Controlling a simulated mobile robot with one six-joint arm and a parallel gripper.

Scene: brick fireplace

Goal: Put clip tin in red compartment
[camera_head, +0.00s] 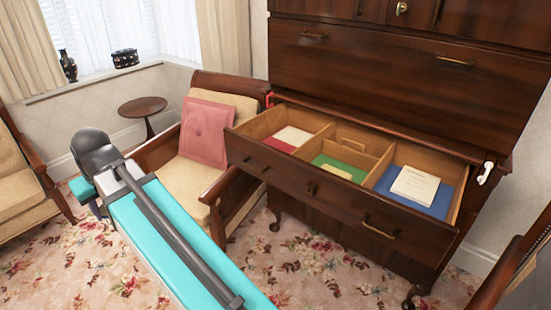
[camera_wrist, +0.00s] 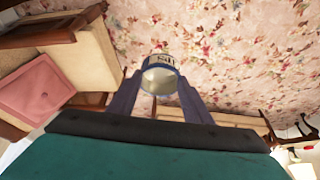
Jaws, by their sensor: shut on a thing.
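The clip tin (camera_wrist: 159,76) is a small round tin with a blue and white band and dark lettering. In the wrist view my gripper (camera_wrist: 158,92) is shut on it, one finger on each side. Neither the tin nor my fingertips can be made out in the head view. The open drawer (camera_head: 310,186) of the dark wood cabinet has several compartments. The red compartment (camera_head: 279,146) is at the left, with a red floor and a white flat item (camera_head: 293,136) at its back. The tin is away from the drawer, above the flowered carpet.
The green compartment (camera_head: 330,161) holds a pale item. The blue compartment (camera_head: 440,202) holds a cream box (camera_head: 415,185). An armchair (camera_head: 235,200) with a pink cushion (camera_head: 205,130) stands close to the drawer's left. A round side table (camera_head: 143,107) is behind. Carpet (camera_head: 300,260) in front is clear.

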